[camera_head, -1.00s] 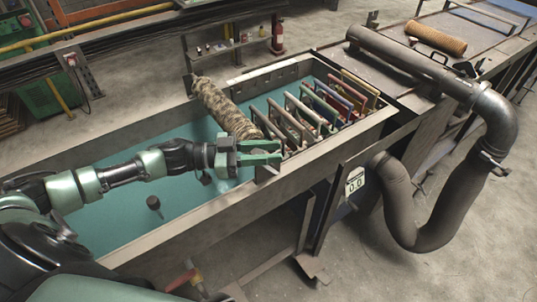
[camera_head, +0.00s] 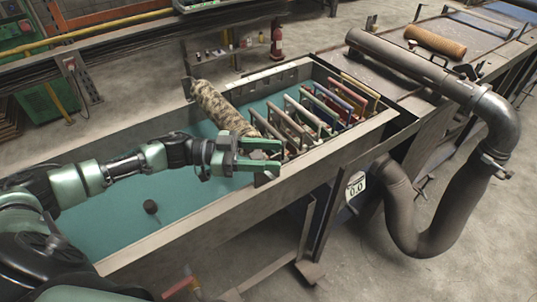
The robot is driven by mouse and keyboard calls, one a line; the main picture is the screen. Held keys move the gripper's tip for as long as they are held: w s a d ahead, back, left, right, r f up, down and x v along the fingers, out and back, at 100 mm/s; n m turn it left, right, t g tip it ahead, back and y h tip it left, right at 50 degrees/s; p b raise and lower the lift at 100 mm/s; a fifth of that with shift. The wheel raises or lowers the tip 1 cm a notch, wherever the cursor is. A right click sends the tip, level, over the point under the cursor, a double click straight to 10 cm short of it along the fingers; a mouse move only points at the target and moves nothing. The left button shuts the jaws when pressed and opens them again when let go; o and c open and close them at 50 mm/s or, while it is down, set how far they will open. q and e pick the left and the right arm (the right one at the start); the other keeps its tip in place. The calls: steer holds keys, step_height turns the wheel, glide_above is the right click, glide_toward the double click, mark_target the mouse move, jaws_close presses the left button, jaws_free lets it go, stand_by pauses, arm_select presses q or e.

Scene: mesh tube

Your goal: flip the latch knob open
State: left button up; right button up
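I cannot clearly make out which part is the latch knob. A small dark round knob-like piece (camera_head: 151,206) shows in the teal tank, left of and below my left gripper. My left gripper (camera_head: 266,156) has green fingers that are spread apart with nothing seen between them. It is over the tank's near side, in front of the row of coloured frames (camera_head: 303,119). The big grey tube (camera_head: 411,68) with its curved end lies to the right, well away from this gripper. A clamp-like fitting (camera_head: 492,163) shows on its bend. My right gripper is not in view.
The tank's near rim (camera_head: 190,225) runs below my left arm. A mottled roll (camera_head: 220,107) lies across the tank behind the gripper. A brown mesh roll (camera_head: 435,41) rests on the bench at the back right.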

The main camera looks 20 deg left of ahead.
arm_select(q)
steer(key=b+v, duration=0.2)
steer(key=v, duration=0.5)
steer(key=shift+a+b, duration=0.35)
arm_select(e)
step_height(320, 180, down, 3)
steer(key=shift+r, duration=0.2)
arm_select(q)
steer(key=shift+s, duration=0.1)
steer(key=p+x, duration=0.4)
steer(key=p, duration=0.1)
steer(key=shift+d, duration=0.4)
steer(key=shift+f, duration=0.1)
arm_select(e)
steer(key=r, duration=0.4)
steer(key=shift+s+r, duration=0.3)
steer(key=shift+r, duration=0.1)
